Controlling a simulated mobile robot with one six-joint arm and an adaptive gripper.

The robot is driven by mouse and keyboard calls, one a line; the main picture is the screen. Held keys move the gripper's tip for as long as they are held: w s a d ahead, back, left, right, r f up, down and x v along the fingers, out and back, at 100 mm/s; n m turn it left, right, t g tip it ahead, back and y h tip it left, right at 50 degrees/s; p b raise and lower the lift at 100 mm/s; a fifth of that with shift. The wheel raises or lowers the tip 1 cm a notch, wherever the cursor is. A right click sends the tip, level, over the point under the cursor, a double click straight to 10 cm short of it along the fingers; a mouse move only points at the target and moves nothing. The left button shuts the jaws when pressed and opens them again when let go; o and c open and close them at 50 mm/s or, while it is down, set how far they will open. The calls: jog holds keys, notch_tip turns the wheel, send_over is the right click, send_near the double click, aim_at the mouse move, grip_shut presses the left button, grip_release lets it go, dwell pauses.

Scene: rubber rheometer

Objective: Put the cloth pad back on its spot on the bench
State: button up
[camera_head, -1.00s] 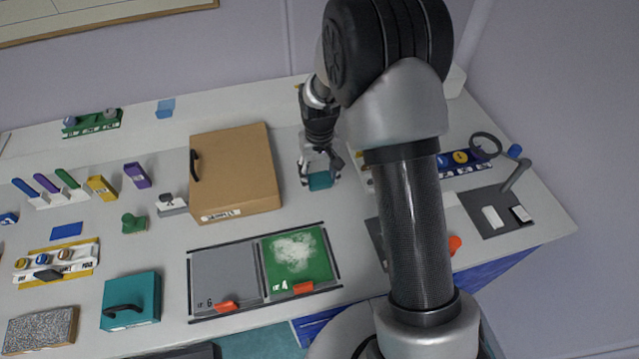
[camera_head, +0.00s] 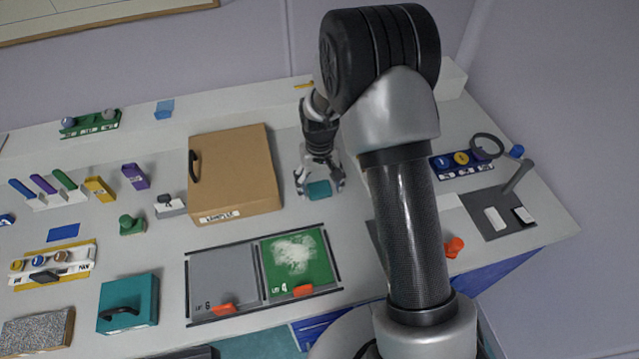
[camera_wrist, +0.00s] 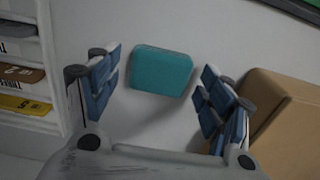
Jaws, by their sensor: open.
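The cloth pad, a teal rounded rectangle (camera_head: 319,190), shows between the fingers of my gripper (camera_head: 321,190) on the bench, to the right of the brown box. In the wrist view the pad (camera_wrist: 161,71) lies in the gap between the two blue-padded fingers of my gripper (camera_wrist: 160,98). Bare grey surface shows on both sides of it, so neither finger touches it. The pad seems to rest flat on the bench. My gripper is open. In the head view the fingers hide part of the pad's surroundings, and no marked spot shows under it.
The brown box (camera_head: 232,170) stands close to the left of my gripper and shows in the wrist view (camera_wrist: 290,118). A grey and green two-part tray (camera_head: 222,275) lies in front. A labelled rack (camera_wrist: 22,70) is at the wrist view's left. Bench between box and tray is clear.

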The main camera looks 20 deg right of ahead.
jog(key=shift+r, duration=0.15)
notch_tip(320, 180, up, 12)
jog(key=p, duration=0.4)
notch_tip(320, 180, up, 10)
jog(key=t, duration=0.1)
send_over(320, 188)
jog(key=s, duration=0.5)
jog(key=s+r+t, duration=0.1)
jog(key=s+r, duration=0.3)
jog(key=s, duration=0.7)
jog(key=s+r+t, duration=0.2)
jog(key=s+r, duration=0.3)
jog(key=s, duration=0.6)
jog(key=shift+s+r+t, duration=0.25)
jog(key=shift+s+t, duration=0.05)
jog(key=shift+c, duration=0.3)
